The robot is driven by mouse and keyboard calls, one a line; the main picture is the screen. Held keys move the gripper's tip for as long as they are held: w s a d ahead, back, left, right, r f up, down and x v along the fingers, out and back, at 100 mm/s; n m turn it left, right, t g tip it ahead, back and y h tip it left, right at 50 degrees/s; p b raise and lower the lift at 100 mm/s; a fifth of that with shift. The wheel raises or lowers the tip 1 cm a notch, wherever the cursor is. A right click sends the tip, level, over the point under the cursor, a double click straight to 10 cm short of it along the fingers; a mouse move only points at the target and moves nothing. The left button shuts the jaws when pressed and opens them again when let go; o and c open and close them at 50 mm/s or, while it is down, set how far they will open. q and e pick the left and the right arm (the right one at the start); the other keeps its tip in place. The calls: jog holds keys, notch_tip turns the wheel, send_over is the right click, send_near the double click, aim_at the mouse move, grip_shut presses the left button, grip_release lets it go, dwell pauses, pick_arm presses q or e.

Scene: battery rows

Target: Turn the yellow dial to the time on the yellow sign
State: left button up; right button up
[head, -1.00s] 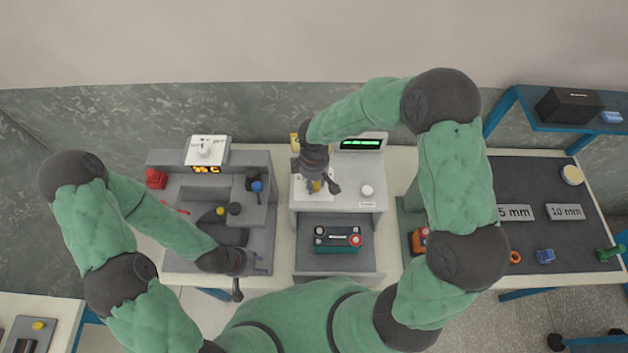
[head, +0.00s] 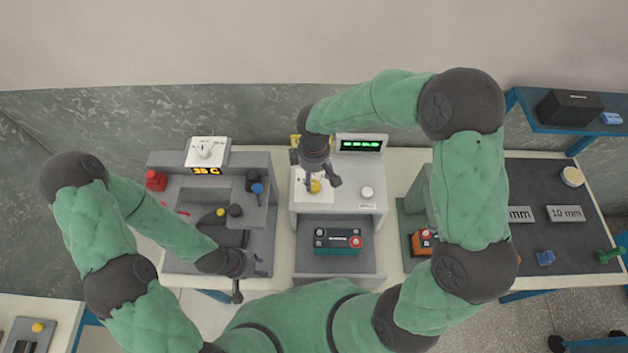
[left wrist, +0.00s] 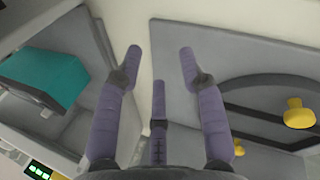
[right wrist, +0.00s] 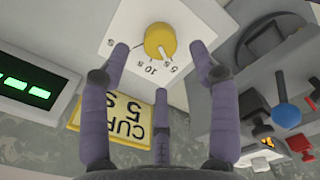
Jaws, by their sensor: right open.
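The yellow dial (right wrist: 160,41) sits on a white plate (right wrist: 125,33) marked 5 s and 10 s. It also shows in the head view (head: 315,186), partly under my right gripper. A mark on the dial's edge faces the printed numbers, but I cannot tell exactly which time it meets. My left gripper (head: 238,280) is open and empty.
A green-lit display (head: 361,145) stands behind the white cabinet top, with a white knob (head: 367,192) at right. An open drawer (head: 304,262) below holds a dark-and-teal battery block (head: 337,240). A grey station (head: 262,222) with levers and knobs stands at left.

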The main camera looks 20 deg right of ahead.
aim_at(314, 185)
notch_tip(314, 185, up, 7)
dwell(0.3)
dwell(0.5)
